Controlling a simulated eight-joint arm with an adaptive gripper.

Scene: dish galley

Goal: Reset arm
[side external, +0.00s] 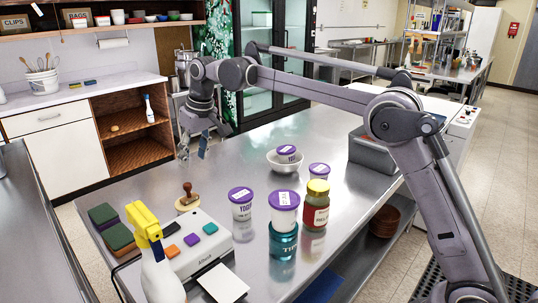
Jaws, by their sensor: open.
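My gripper (193,146) hangs over the far left part of the steel table (330,133), pointing down. It is open, with nothing visible between its fingers. My arm reaches across from the right side of the picture. The tubs, bowl and jars stand to the right of the gripper, apart from it.
A white device (190,242), stamp (187,199) and spray bottle (160,272) are at front left.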

